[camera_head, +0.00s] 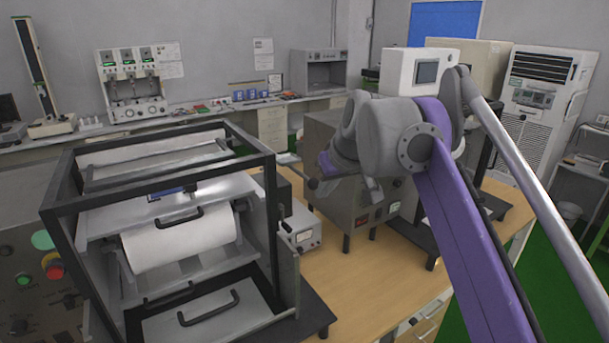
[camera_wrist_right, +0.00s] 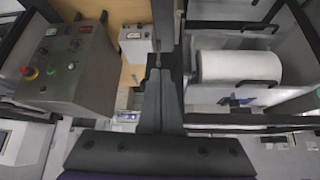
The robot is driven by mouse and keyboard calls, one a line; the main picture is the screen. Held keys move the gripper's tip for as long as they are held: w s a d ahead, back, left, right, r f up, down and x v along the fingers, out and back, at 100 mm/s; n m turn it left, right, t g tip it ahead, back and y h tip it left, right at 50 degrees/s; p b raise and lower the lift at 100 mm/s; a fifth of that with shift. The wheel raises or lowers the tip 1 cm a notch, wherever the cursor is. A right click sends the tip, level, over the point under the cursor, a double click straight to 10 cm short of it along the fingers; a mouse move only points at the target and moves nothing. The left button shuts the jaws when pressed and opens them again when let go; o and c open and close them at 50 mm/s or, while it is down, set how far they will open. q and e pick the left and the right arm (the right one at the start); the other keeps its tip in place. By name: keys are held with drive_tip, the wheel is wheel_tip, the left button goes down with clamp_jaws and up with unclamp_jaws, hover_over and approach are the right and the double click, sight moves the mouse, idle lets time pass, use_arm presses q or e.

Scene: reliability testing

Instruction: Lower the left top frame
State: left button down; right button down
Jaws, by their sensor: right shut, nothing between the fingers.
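A machine with a black top frame (camera_head: 243,140) stands at the left of the head view. The frame stands upright around a white roll (camera_head: 180,240) with a black handle (camera_head: 180,217). A lower panel with another black handle (camera_head: 208,307) lies in front of the roll. My right gripper (camera_head: 318,178) is in front of the grey metal box, right of the frame and apart from it. In the right wrist view its fingers (camera_wrist_right: 157,62) are shut and empty. The white roll (camera_wrist_right: 238,66) shows there on the right. My left gripper is not in view.
A control panel with a red button (camera_head: 53,266) is at the lower left. A small grey device (camera_head: 300,229) and a large grey metal box (camera_head: 345,215) stand on the wooden table (camera_head: 365,290). The table front is bare between the machine and my right arm.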

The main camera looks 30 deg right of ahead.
sight(315, 181)
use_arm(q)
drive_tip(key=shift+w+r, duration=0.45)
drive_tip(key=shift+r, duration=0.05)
use_arm(e)
drive_tip(key=r, duration=0.1)
drive_tip(key=w+d+r, duration=0.1)
drive_tip(key=r, duration=0.1)
drive_tip(key=w+d+r, duration=0.1)
drive_tip(key=shift+w+r, duration=0.25)
drive_tip(key=shift+r, duration=0.1)
drive_tip(key=shift+s, duration=0.1)
